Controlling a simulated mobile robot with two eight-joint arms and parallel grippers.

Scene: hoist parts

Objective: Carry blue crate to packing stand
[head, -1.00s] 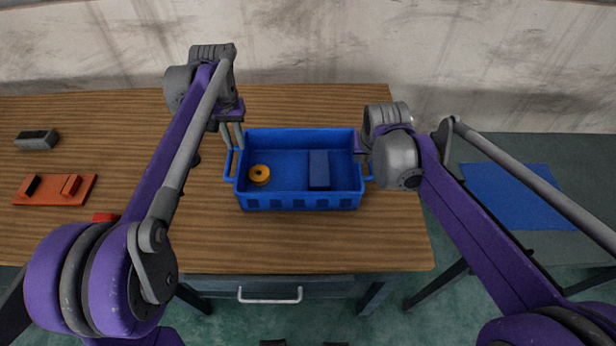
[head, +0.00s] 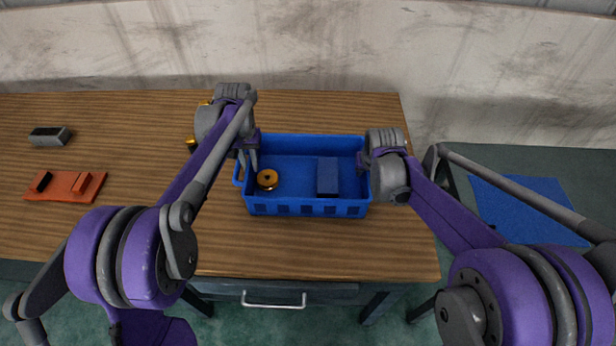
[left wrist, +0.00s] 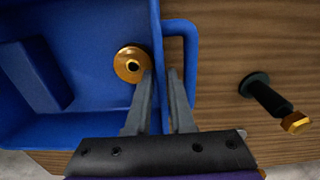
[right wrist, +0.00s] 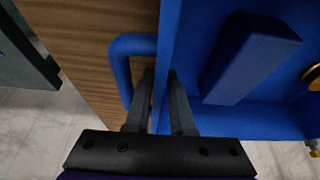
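The blue crate (head: 308,209) sits on the wooden table, holding a golden ring-like part (head: 267,180) and a dark blue block (head: 328,177). My left gripper (head: 248,160) is at its left side. In the left wrist view its fingers (left wrist: 160,75) straddle the wall, one inside, one between wall and handle, with a narrow gap showing. My right gripper (head: 364,163) is at the right side. In the right wrist view its fingers (right wrist: 161,75) straddle that wall likewise, slightly apart. The stand at the right bears a blue mat (head: 530,205).
An orange plate (head: 65,187) with dark and red pieces and a grey block (head: 50,136) lie at the table's left. A dark-shafted bolt with a golden head (left wrist: 270,98) is beside the crate's left handle. A gap separates table and stand.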

